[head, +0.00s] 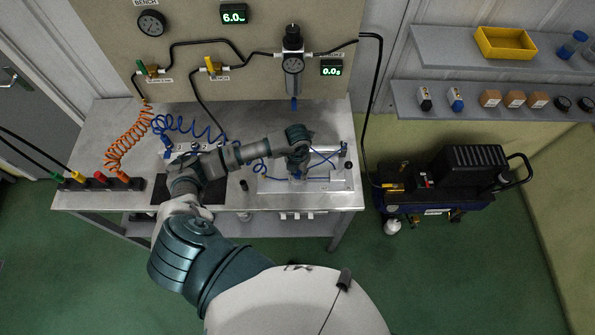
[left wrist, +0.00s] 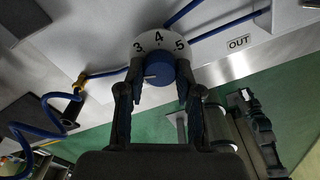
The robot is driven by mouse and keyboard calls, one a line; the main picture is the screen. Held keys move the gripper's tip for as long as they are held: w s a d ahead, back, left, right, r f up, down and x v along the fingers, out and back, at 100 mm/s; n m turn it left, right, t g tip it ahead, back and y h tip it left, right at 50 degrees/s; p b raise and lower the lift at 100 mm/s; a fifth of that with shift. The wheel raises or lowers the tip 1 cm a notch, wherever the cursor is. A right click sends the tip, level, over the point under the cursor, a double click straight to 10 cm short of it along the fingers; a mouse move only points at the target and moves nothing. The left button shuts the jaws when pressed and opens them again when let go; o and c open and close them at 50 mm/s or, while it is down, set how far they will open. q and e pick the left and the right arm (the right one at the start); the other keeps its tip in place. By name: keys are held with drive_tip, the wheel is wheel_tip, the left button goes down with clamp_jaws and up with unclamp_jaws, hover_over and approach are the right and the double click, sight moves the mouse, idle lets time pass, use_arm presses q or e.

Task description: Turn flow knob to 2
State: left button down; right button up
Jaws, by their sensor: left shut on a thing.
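The flow knob (left wrist: 161,70) is blue with a pale mark on its left side, and sits on a white round dial (left wrist: 158,42). The numbers 3, 4 and 5 show along the dial's upper edge; the fingers and knob hide its lower part, and no 2 is visible. My left gripper (left wrist: 160,92) is shut on the knob, one dark finger on each side. In the head view my left gripper (head: 297,168) is over the right part of the workbench and mostly covers the knob. My right gripper is not in view.
The metal workbench (head: 330,198) carries blue hoses and an orange coil hose (head: 128,140). A gauge panel (head: 190,75) with a filter unit (head: 293,65) stands behind. A black compressor (head: 465,170) stands on the floor at right. An OUT label (left wrist: 238,42) lies right of the dial.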

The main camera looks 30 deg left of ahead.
sight(298, 171)
use_arm(q)
drive_tip(key=shift+w+a+r, duration=0.1)
drive_tip(key=shift+w+r, duration=0.1)
drive_tip(key=shift+w, duration=0.05)
drive_tip(key=c, duration=1.1)
unclamp_jaws()
drive_tip(key=o, duration=0.3)
drive_tip(key=shift+o, duration=0.2)
drive_tip(key=shift+f, duration=0.15)
wheel_tip(298, 171, up, 12)
drive_tip(key=shift+f, duration=0.1)
